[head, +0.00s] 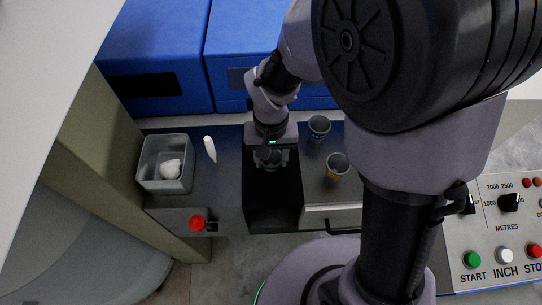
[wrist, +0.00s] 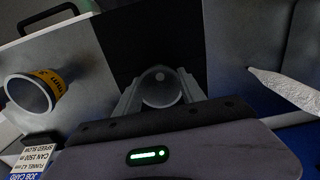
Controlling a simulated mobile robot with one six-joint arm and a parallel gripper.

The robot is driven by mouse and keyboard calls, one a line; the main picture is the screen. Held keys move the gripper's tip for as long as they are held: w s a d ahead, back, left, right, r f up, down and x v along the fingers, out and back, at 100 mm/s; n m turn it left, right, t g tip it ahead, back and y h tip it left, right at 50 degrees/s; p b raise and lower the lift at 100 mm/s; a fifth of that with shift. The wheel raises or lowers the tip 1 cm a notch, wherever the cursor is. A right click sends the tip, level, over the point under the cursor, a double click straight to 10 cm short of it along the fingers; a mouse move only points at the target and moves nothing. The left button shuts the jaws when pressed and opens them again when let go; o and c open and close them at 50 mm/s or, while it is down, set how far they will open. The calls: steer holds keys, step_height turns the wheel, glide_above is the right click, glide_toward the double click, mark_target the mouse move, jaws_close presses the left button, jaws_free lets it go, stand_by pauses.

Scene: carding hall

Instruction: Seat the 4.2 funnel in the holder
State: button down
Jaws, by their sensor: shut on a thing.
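My gripper (head: 269,160) is shut on a small grey round-mouthed funnel (wrist: 160,88). In the wrist view the funnel's mouth sits between the two fingers. No size marking shows on it. It is over or at the black recessed section (head: 272,205) in the middle of the bench; whether it touches anything there I cannot tell. I cannot make out the holder, which may be hidden under the gripper. A funnel with a yellow band (head: 337,167) stands to the right; it shows in the wrist view (wrist: 30,92). A funnel with a blue band (head: 318,128) stands behind it.
A grey bin (head: 149,183) with white fluff stands at left, beside a white tapered item (head: 210,149). A red knob (head: 197,223) is at the front left. A job card (wrist: 30,163) reads funnel 4.2. Blue cabinets (head: 155,60) close the back; a button panel (head: 500,235) is at right.

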steer(key=c, duration=0.6)
jaws_free()
steer(key=shift+r, duration=0.1)
step_height(320, 180, up, 17)
steer(key=p, duration=0.8)
steer(key=s+d+r+m+t, duration=0.1)
steer(key=s+d+r+t, duration=0.1)
steer(key=s, duration=0.1)
steer(key=s+d+r+m+t+y+b, duration=0.1)
steer(key=s+d+r+t, duration=0.1)
steer(key=s+r, duration=0.1)
steer(key=s+d+r+m+t+y+b, duration=0.1)
steer(key=s+d+r+m, duration=0.1)
steer(key=s, duration=0.3)
steer(key=shift+s+d+r+t, duration=0.2)
steer(key=shift+d+r+t, duration=0.15)
steer(key=shift+r+t, duration=0.1)
